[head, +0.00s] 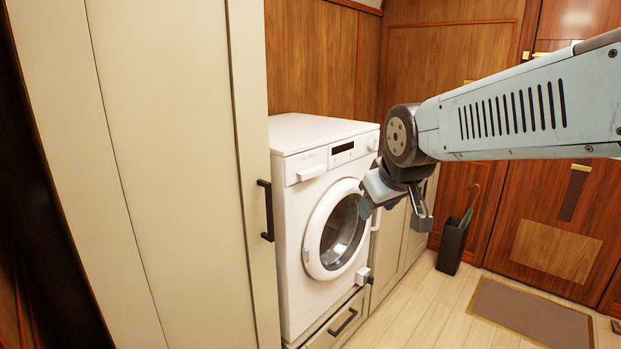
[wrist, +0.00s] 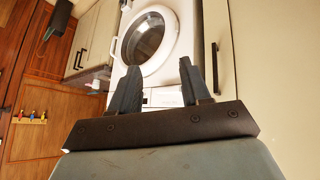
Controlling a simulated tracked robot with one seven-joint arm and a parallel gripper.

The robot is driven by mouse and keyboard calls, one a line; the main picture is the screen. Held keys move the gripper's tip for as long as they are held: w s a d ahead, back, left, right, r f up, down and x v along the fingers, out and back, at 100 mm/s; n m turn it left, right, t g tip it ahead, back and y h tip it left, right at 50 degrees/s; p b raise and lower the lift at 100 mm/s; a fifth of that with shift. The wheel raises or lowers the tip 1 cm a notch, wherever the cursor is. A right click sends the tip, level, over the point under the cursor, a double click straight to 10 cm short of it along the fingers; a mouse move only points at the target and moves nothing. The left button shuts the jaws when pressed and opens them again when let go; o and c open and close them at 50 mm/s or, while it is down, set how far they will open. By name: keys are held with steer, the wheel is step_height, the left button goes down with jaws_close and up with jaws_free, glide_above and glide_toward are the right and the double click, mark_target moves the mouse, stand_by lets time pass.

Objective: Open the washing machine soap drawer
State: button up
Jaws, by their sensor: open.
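The white washing machine (head: 310,240) stands between pale cabinets, its round door (head: 335,230) shut. Its soap drawer (head: 306,173) is at the upper left of the front panel and looks closed, flush with the panel. My gripper (head: 395,213) is open and empty, in front of the machine and to the right of the drawer, pointing down in the head view. In the wrist view, which is upside down, my gripper (wrist: 158,66) has its two fingers spread with the machine (wrist: 178,70) beyond them. The fingers and gripper body partly hide the front panel there.
A tall pale cabinet (head: 180,170) with a dark handle stands left of the machine. Low cabinets run to its right. A dark umbrella stand (head: 452,247) and a brown mat (head: 530,312) are on the floor. The floor in front is otherwise clear.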

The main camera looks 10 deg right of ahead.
steer(key=w+d+f+n+t, duration=0.1)
steer(key=w+f+n+t, duration=0.2)
steer(key=w, duration=0.6)
steer(key=w+d+n+t, duration=0.2)
steer(key=w+n, duration=0.3)
steer(key=w, duration=0.4)
steer(key=n+t+y, duration=0.5)
steer(key=n, duration=0.5)
glide_toward(314, 176)
steer(key=x, duration=0.8)
steer(key=shift+s+r, duration=0.1)
steer(key=shift+r, duration=0.1)
steer(key=shift+c, duration=0.3)
steer(key=c, duration=0.7)
steer(key=shift+f, duration=0.1)
jaws_close()
steer(key=shift+s, duration=0.1)
